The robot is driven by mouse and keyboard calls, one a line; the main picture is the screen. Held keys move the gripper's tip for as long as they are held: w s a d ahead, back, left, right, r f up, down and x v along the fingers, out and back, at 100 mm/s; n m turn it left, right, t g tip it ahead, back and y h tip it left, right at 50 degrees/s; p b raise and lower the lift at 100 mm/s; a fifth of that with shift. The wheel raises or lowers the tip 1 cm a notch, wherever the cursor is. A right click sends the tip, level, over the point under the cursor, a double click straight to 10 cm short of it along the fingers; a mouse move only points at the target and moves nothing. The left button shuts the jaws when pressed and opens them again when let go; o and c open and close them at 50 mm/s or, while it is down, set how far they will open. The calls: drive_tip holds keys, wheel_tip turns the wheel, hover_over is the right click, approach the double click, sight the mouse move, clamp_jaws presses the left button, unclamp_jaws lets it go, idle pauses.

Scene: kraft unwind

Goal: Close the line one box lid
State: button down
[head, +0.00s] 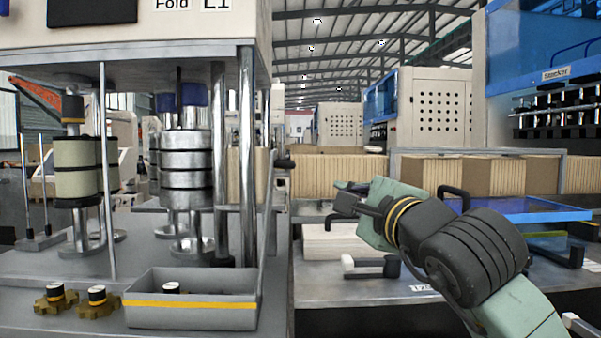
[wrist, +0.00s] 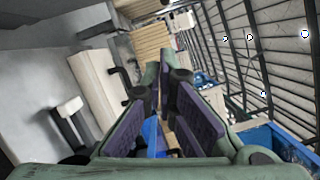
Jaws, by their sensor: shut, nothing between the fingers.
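My gripper (head: 350,200) is shut and empty, above the right-hand table, left of a raised blue translucent panel (head: 525,208) with a black handle. In the wrist view my gripper (wrist: 166,78) has its fingers together, pointing away from the camera. A pale box-like block (head: 332,241) lies below and behind my gripper, and it also shows in the wrist view (wrist: 98,82). A white piece with a black handle (head: 372,265) is in front of it. No label shows which of these is the line one box lid. My arm hides part of the blue panel.
A machine marked Fold L1 (head: 150,25) stands left, with metal rollers (head: 187,165) beneath it. A grey yellow-striped tray (head: 190,312) and brass knobs (head: 56,300) sit on its bench. Cardboard stacks (head: 435,175) and a blue Stacker machine (head: 545,45) stand behind.

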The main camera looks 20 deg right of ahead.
drive_tip(key=w+a+r+p, duration=0.2)
drive_tip(key=w+p, duration=0.3)
drive_tip(key=w, duration=0.6)
drive_tip(key=shift+a+p, duration=0.35)
drive_tip(key=shift+a, duration=0.05)
drive_tip(key=shift+r, duration=0.1)
